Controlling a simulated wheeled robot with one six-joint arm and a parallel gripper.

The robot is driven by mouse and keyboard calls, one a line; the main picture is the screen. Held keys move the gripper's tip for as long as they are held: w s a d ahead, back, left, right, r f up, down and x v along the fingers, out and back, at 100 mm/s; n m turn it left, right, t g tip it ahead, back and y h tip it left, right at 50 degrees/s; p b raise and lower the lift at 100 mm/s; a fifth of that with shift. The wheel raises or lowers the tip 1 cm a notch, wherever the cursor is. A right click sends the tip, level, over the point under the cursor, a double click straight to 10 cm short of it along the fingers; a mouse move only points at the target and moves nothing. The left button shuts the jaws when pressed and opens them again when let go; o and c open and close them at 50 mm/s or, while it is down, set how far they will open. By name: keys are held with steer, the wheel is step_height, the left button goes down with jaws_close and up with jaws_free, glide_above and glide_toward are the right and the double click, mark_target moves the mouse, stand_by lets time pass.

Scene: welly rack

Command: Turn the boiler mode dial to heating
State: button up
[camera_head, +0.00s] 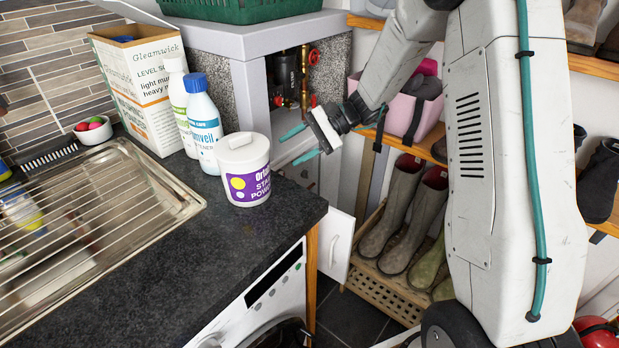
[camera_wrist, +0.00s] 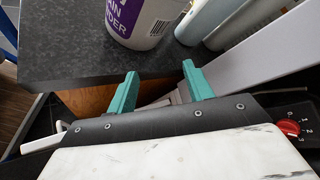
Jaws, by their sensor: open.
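My gripper (camera_head: 300,145) is open and empty, its two teal fingers apart beside the worktop, in front of the open grey-framed cabinet (camera_head: 257,88). In the wrist view the open fingers (camera_wrist: 159,78) point toward the worktop edge. A red dial (camera_wrist: 290,127) with a pale mark and small numbers around it sits on a dark panel at the right edge of the wrist view, to the right of the fingers and apart from them. I cannot tell whether it is the boiler mode dial. No heating label is readable. The dial does not show in the head view.
A white tub (camera_head: 243,168), a blue-capped bottle (camera_head: 203,125) and a cardboard box (camera_head: 142,90) stand on the dark worktop (camera_head: 200,235) near my gripper. Pipes with red valves (camera_head: 313,57) show inside the cabinet. A white door (camera_head: 338,240) stands open below; boots (camera_head: 392,215) stand behind.

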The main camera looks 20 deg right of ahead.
steer(key=w+d+f+m+t+y, duration=0.1)
steer(key=w+d+f+m+t, duration=0.15)
steer(key=w+f, duration=0.4)
steer(key=m+t+h, duration=0.5)
steer(key=m+t, duration=0.7)
glide_toward(306, 175)
steer(key=x, duration=0.8)
steer(key=shift+w, duration=0.25)
steer(key=shift+f+n, duration=0.1)
steer(key=shift+n, duration=0.15)
steer(key=c, duration=1)
